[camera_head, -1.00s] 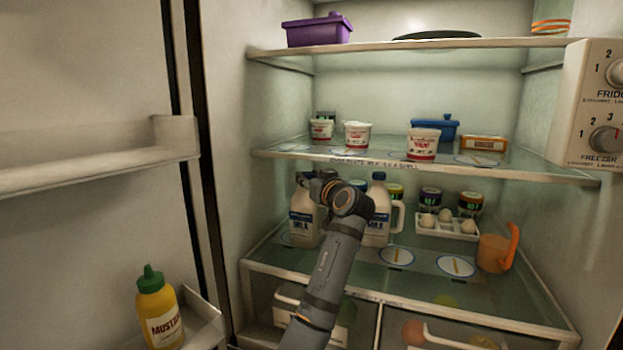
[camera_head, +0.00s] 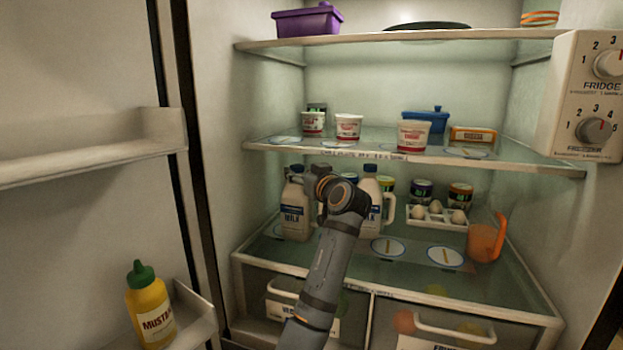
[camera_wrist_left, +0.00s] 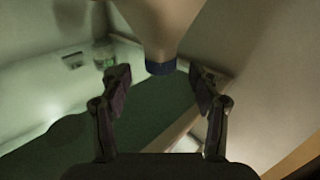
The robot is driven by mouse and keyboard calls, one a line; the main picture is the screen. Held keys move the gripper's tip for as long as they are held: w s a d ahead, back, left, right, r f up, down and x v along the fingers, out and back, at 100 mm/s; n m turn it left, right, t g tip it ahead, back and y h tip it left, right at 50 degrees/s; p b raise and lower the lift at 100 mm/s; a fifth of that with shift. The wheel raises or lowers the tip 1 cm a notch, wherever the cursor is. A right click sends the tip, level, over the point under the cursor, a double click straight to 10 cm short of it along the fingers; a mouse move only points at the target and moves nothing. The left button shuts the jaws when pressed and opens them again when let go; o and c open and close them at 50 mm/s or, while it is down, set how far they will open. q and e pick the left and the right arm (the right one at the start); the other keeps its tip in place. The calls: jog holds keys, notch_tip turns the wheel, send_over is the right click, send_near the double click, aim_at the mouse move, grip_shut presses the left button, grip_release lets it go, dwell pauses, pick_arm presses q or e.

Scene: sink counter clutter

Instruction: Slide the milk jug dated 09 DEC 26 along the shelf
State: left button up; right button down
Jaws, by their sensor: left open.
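Two white milk jugs with dark blue caps and labels stand upright on the lower glass shelf (camera_head: 418,279): a left jug (camera_head: 295,212) and a right jug (camera_head: 375,190). Their dates are too small to read. My left gripper (camera_head: 322,187) is between the jugs, and my wrist hides part of the right jug. In the left wrist view the left gripper (camera_wrist_left: 160,86) is open. A pale jug with a dark blue cap (camera_wrist_left: 161,68) shows beyond and between its fingers; I cannot tell whether they touch it. My right gripper is not in view.
An egg tray (camera_head: 437,216), several small jars (camera_head: 421,191) and an orange jug (camera_head: 484,243) stand right of the milk. Round mats (camera_head: 388,247) mark the shelf. The middle shelf (camera_head: 375,150) with yogurt tubs hangs close above the jugs.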

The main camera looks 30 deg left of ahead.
pick_arm(q)
jog(key=v, duration=1)
jog(key=shift+f, duration=0.1)
